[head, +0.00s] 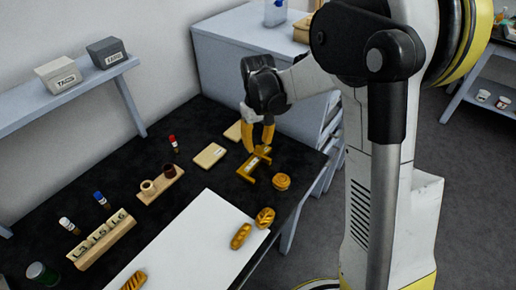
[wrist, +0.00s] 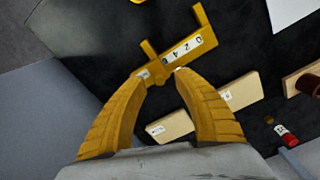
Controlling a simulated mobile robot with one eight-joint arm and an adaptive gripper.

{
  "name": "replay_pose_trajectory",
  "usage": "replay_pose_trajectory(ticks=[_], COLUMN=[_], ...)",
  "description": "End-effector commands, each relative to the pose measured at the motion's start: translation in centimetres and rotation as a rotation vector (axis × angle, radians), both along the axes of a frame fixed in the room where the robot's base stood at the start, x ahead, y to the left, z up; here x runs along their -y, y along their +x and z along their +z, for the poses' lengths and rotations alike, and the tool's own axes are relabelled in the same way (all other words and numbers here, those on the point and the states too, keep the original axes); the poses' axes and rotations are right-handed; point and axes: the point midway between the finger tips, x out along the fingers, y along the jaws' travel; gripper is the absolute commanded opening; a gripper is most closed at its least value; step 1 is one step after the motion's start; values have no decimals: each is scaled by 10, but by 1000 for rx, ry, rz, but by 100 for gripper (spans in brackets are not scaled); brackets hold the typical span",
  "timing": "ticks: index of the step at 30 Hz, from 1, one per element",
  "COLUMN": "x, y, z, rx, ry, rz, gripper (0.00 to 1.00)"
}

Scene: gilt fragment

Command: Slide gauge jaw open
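The gauge (head: 254,168) is a gold caliper-like tool lying on the black bench top. In the wrist view the gauge (wrist: 182,50) has a long bar with a white numbered scale and two jaws pointing away from my gripper, with a gap between them. My gripper (wrist: 163,75) has its two yellow fingers apart, with the tips at the left end of the bar, near the left jaw's base. In the head view my gripper (head: 257,146) points down just above the gauge. I cannot tell whether the fingertips touch it.
A wooden block (head: 210,155) lies left of the gauge, with another partly behind my gripper. A round shell-like gold piece (head: 281,181) lies to the right. A white sheet (head: 195,245) with more gold pieces is in front.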

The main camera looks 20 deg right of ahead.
Motion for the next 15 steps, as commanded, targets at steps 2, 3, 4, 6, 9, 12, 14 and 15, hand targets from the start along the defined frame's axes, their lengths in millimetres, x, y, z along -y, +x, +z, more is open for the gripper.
replay_pose_trajectory(ticks=[2, 3, 4, 6, 9, 12, 14, 15], x=[0, 0, 0, 0, 0, 0, 0, 0], y=[0, 0, 0, 0, 0, 0, 0, 0], z=[-9, -11, -11, -12, -12, -12, -12, -12], rx=[0, 0, 0, 0, 0, 0, 0, 0], ry=[0, 0, 0, 0, 0, 0, 0, 0], rz=[0, 0, 1, 1, 1, 1, 1, 1], gripper=[37, 37, 37, 37, 37, 37, 23, 11])
